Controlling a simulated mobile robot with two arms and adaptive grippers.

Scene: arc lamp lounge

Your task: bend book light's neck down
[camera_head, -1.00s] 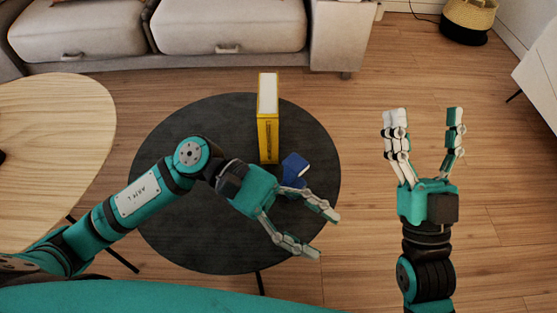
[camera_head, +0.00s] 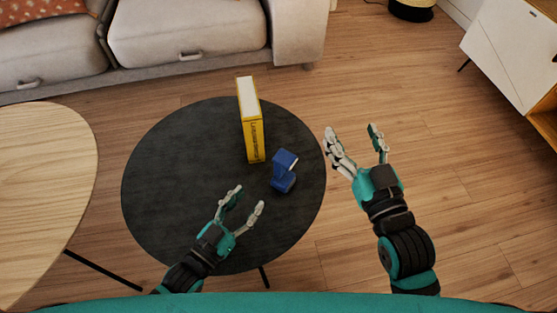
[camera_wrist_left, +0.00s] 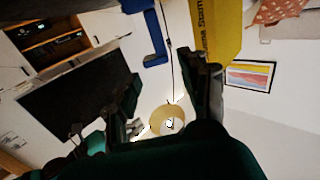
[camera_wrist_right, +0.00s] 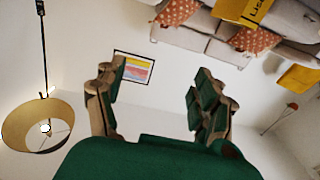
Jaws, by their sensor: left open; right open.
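The blue book light (camera_head: 284,172) stands on the round black table (camera_head: 165,170), right of its middle, with its head at the top. It also shows in the left wrist view (camera_wrist_left: 155,38) at the top. My left gripper (camera_head: 250,197) is open and empty at the table's front part, to the left of and nearer than the book light, apart from it. My right gripper (camera_head: 352,130) is open and empty, to the right of the table's edge and of the book light. No gripper touches the light.
A yellow book (camera_head: 250,125) stands upright on the table behind and left of the book light. A pale wooden table (camera_head: 45,190) is at the left. A grey sofa (camera_head: 190,35) is behind, and a white cabinet (camera_head: 515,50) is at the far right.

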